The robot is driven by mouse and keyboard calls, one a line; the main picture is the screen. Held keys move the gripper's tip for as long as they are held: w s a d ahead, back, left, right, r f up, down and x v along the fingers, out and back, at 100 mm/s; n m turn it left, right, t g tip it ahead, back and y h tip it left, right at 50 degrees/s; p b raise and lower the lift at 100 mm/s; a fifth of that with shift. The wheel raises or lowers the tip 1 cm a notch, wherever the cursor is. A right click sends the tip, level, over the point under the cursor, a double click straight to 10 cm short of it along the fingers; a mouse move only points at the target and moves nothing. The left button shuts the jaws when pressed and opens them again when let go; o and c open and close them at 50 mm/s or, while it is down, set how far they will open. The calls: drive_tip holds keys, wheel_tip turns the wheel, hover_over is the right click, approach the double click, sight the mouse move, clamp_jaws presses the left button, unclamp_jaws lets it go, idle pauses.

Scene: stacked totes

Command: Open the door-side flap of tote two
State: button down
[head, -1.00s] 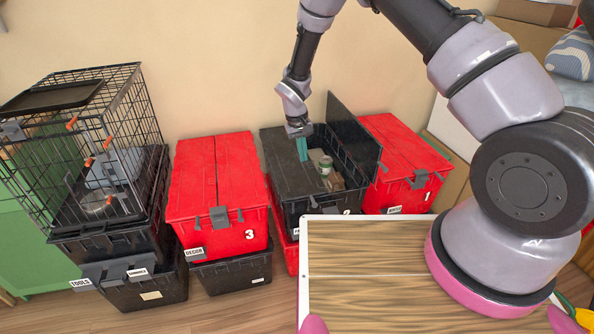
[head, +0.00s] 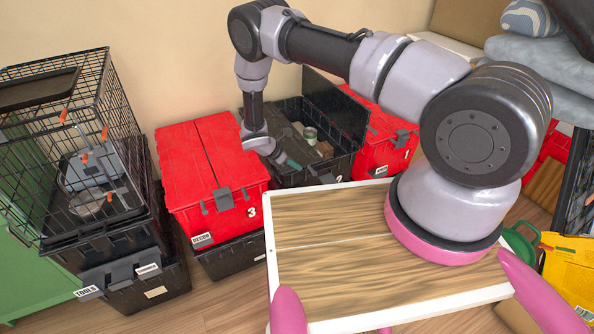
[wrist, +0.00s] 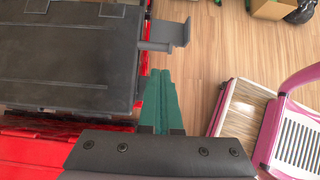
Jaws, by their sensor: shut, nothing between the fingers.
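Tote two is the black tote (head: 318,172) between the red totes. Its right flap (head: 336,108) stands upright, open. Inside, a can (head: 310,133) and a brown item (head: 325,149) show. Its left flap (wrist: 65,60) lies flat in the wrist view; my arm hides part of it in the head view. A grey latch (wrist: 166,35) juts from the tote's edge, just beyond my fingertips. My gripper (head: 294,164) is at the tote's front, with teal fingers (wrist: 160,72) pressed together, empty, beside the flap's edge. Whether they touch it I cannot tell.
Red tote three (head: 212,170) stands close on the left and another red tote (head: 385,150) on the right. A wire crate (head: 75,150) is at far left. My wood-topped tray is in front. Bare wood floor (wrist: 220,50) lies in front of the totes.

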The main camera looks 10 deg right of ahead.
drive_tip(key=x, duration=0.8)
drive_tip(key=shift+w+d+f, duration=0.15)
drive_tip(key=shift+f, duration=0.15)
drive_tip(key=shift+r, duration=0.15)
